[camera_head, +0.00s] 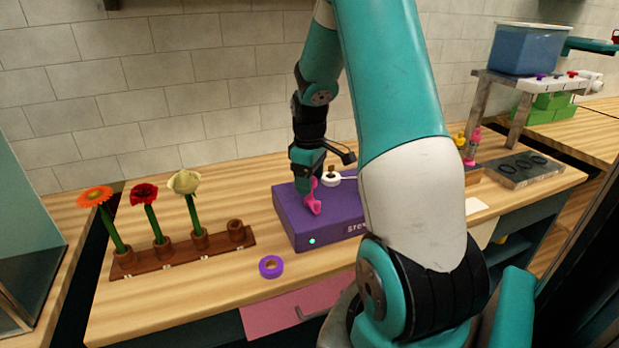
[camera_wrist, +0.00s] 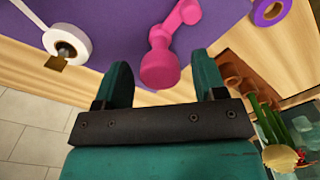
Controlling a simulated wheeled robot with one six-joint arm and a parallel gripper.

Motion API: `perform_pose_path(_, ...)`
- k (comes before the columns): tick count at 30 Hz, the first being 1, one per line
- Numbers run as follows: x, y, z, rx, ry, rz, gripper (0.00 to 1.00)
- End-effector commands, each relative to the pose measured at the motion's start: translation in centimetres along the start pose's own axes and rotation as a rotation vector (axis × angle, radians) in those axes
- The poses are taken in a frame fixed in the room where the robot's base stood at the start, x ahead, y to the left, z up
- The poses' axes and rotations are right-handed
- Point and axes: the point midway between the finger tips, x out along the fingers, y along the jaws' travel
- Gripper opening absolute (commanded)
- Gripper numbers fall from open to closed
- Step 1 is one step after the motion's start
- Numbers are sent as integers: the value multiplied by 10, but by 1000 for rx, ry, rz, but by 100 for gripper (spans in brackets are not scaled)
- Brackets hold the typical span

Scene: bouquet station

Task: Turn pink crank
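The pink crank (camera_head: 313,203) is on the purple box (camera_head: 292,222), at its left part, below my gripper (camera_head: 306,182). In the wrist view the pink crank (camera_wrist: 160,68) shows a rounded knob at the near end and an arm leading to a hub on the purple box (camera_wrist: 110,25). My gripper (camera_wrist: 160,65) is open, with one finger on each side of the knob and gaps visible between knob and fingers. In the head view my arm hides the right part of the box.
A purple tape roll (camera_head: 271,267) lies on the wooden counter (camera_head: 190,300) in front of the box. A brown rack (camera_head: 185,262) with three flowers stands to the left. A white ribbon roll (camera_head: 331,178) sits behind the crank. A grey stand (camera_head: 483,95) is at the right.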

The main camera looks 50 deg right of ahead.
Motion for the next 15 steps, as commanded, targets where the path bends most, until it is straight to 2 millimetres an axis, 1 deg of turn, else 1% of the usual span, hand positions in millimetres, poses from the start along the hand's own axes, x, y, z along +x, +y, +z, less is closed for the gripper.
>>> perform_pose_path(1, 0, 0, 0, 0, 0, 0, 53)
perform_pose_path(2, 0, 0, 0, 0, 0, 0, 46)
perform_pose_path(3, 0, 0, 0, 0, 0, 0, 37)
perform_pose_path(6, 0, 0, 0, 0, 0, 0, 16)
perform_pose_path(15, -1, 0, 0, 26, 0, 1, 16)
